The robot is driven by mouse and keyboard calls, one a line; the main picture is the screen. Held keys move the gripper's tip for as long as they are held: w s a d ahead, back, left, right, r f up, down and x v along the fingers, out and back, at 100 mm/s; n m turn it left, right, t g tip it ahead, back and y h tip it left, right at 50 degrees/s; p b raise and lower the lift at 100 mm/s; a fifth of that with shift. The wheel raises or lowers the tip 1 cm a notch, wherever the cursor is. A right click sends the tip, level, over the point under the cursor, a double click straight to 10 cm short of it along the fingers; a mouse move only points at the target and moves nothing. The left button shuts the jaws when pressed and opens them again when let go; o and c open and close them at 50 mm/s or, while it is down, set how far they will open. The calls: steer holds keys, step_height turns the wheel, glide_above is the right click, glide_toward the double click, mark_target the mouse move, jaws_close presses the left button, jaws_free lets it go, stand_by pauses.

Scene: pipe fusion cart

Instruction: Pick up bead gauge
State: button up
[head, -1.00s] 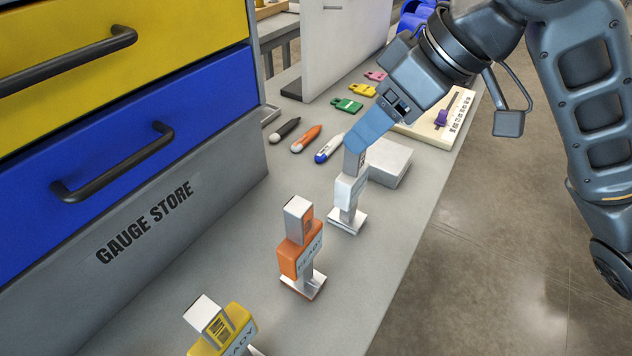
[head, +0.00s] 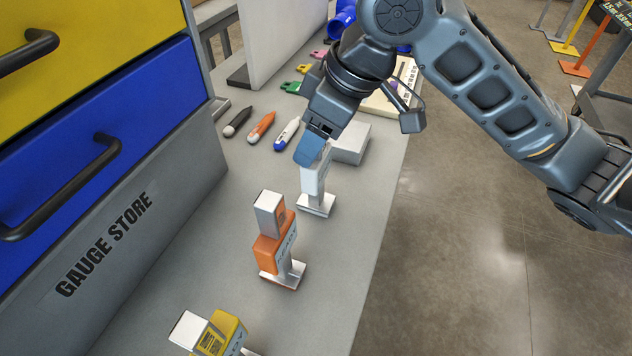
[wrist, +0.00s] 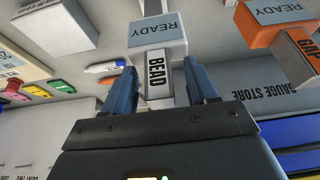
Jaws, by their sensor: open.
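The bead gauge (head: 314,180) is white with a grey upper block and stands upright on a flat metal foot on the grey bench. In the wrist view its grey block (wrist: 158,75) carries the word BEAD, and its white body reads READY. My gripper (head: 311,150) is at the top of the gauge in the head view, with its blue fingers hiding the upper block. In the wrist view my gripper (wrist: 161,86) is open, with one finger on each side of the block. A narrow gap shows at each finger.
An orange gauge (head: 274,245) and a yellow gauge (head: 225,330) stand nearer on the bench. A pale box (head: 352,142) is close behind the bead gauge. Several markers (head: 262,127) lie to the left, beside the gauge store drawers (head: 110,150). The bench's right edge is close.

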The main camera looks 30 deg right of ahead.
jaws_close()
stand_by(0.5)
